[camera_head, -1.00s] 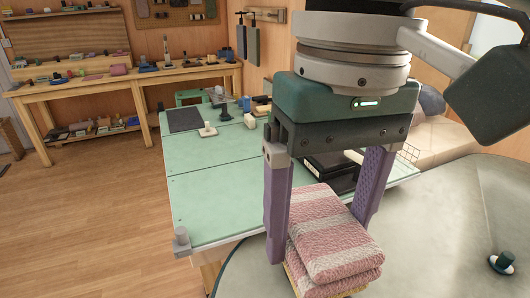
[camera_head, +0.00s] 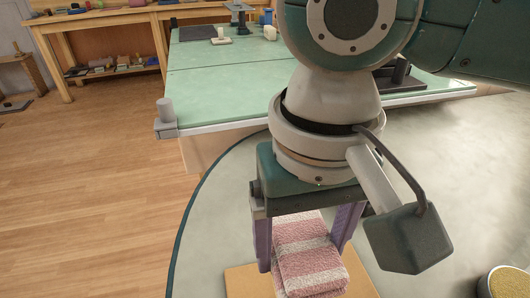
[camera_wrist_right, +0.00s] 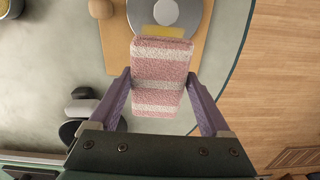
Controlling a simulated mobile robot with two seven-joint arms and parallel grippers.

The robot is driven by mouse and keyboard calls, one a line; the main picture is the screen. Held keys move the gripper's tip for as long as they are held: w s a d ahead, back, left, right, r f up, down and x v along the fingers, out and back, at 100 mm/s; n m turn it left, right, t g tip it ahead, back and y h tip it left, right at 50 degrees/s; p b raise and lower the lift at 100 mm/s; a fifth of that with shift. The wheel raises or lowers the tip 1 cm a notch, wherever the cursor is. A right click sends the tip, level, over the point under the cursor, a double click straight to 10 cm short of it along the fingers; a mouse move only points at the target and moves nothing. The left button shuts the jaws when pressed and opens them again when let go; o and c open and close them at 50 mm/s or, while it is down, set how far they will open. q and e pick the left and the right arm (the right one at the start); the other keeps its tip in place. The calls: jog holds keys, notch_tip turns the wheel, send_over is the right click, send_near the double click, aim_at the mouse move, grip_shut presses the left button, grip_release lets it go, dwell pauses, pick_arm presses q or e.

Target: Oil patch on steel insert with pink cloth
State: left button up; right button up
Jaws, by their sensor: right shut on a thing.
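The pink and white striped cloth (camera_head: 307,262), a folded pad, is between the fingers of my right gripper (camera_head: 303,256), which is shut on it. It also shows in the right wrist view (camera_wrist_right: 160,75). Just beyond its far edge in that view lies a grey round steel insert (camera_wrist_right: 192,14) with a yellowish oil patch (camera_wrist_right: 166,34) on it, partly covered by the cloth. Whether the cloth touches the insert cannot be told. In the head view my right gripper and the cloth hide the insert. My left gripper is not in view.
A wooden board (camera_head: 242,282) lies under the cloth on a grey-green round-edged table (camera_head: 215,215). A round tin with yellow contents (camera_head: 508,284) stands at the right edge. Behind is a green workbench (camera_head: 230,90) with a grey corner post (camera_head: 166,112).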

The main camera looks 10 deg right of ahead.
dwell(0.3)
jog(key=shift+r+p, duration=0.2)
jog(key=shift+p, duration=0.5)
jog(key=shift+f, duration=0.15)
notch_tip(320, 180, down, 6)
jog(key=shift+f+b, duration=0.1)
jog(key=shift+b, duration=0.95)
jog(key=shift+f, duration=0.25)
jog(key=shift+f, duration=0.7)
jog(key=shift+r, duration=0.1)
